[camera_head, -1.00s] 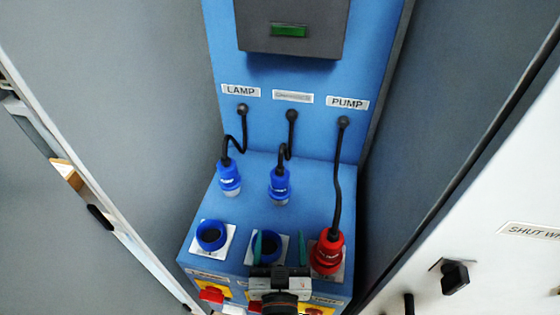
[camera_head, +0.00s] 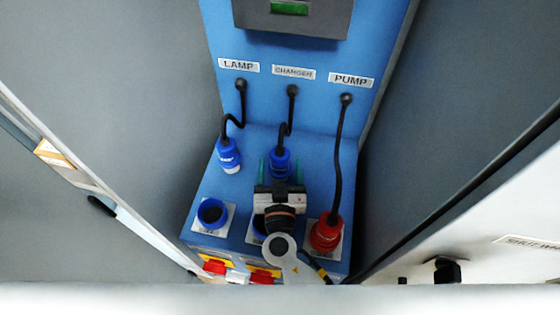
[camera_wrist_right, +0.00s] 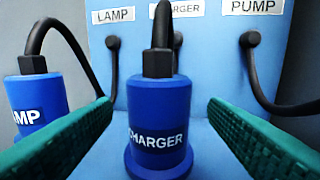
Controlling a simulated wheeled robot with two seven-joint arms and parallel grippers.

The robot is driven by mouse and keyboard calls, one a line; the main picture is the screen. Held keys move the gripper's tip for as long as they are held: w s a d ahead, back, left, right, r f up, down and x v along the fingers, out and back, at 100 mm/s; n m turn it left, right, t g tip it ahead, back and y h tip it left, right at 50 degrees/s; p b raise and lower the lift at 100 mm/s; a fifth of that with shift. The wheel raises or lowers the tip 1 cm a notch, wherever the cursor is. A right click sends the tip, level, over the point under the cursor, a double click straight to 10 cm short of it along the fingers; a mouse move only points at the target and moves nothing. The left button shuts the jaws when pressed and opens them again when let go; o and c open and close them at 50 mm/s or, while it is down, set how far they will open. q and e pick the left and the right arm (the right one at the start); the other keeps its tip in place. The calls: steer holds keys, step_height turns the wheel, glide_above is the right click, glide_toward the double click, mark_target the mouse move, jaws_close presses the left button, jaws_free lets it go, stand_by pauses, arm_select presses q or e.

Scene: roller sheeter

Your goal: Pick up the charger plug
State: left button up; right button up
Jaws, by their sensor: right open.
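The charger plug (camera_head: 279,163) is blue with a black cable and stands on the blue panel's shelf below the CHARGER label. In the right wrist view the charger plug (camera_wrist_right: 158,125) is upright, its name readable, its cable going up. My right gripper (camera_head: 281,168) is open, with its green fingers on either side of the plug. In the right wrist view the fingers (camera_wrist_right: 158,112) show gaps to the plug on both sides. The plug's lower part is partly hidden by the gripper in the head view. My left gripper is not in view.
The blue lamp plug (camera_head: 229,155) stands to the left, close to the left finger in the wrist view. The red pump plug (camera_head: 326,233) sits in a right-hand socket. An empty blue socket (camera_head: 212,213) is at left. Grey walls flank the panel.

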mark_target(280, 154)
steer(key=w, duration=0.1)
steer(key=w+p, duration=0.2)
steer(key=shift+w+r, duration=0.3)
steer(key=shift+w, duration=0.05)
steer(key=shift+w+f, duration=0.15)
steer(key=shift+w, duration=0.25)
steer(key=shift+s, duration=0.1)
steer(key=shift+c, duration=1.2)
steer(key=c, duration=1)
